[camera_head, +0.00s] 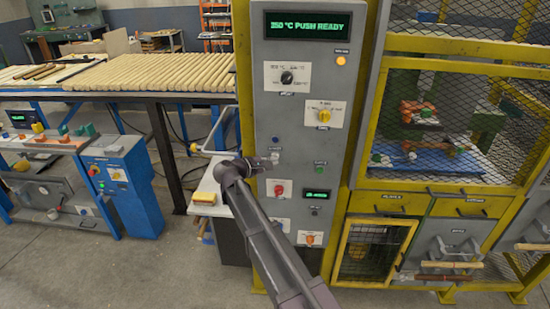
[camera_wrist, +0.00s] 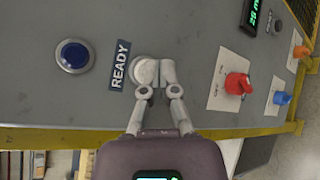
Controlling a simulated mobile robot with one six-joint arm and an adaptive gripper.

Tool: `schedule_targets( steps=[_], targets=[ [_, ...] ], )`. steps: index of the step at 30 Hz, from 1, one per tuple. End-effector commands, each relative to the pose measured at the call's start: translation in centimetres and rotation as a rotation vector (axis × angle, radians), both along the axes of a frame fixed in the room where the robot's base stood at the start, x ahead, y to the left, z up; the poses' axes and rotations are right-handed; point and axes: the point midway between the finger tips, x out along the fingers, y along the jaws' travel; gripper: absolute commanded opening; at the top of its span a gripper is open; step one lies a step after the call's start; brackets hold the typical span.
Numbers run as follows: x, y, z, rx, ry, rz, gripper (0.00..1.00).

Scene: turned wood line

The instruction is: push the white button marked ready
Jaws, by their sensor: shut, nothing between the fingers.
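The white button (camera_wrist: 143,72) is on the grey control panel, beside a dark label reading READY (camera_wrist: 119,65) in the wrist view. My gripper (camera_wrist: 156,72) is shut and empty, with its fingertips at the button and partly covering it. I cannot tell whether they touch or press it. In the head view my gripper (camera_head: 268,160) reaches the panel (camera_head: 300,55) from the lower right. The panel's display (camera_head: 307,25) reads "250 °C PUSH READY" in green, and an amber lamp (camera_head: 341,61) below it looks lit.
A blue button (camera_wrist: 73,55) sits on the other side of the READY label. A red knob (camera_wrist: 237,84) and a blue knob (camera_wrist: 282,98) are also nearby. A yellow mesh cage (camera_head: 460,100) stands right of the panel. A rack of wooden rods (camera_head: 160,73) is left.

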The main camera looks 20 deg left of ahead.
Motion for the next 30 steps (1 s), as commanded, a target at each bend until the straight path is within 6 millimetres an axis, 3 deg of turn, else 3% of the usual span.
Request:
schedule_targets(
  steps=[30],
  targets=[
    [0.75, 0.18, 0.0, 0.0, 0.0, 0.0, 0.0]
  ],
)
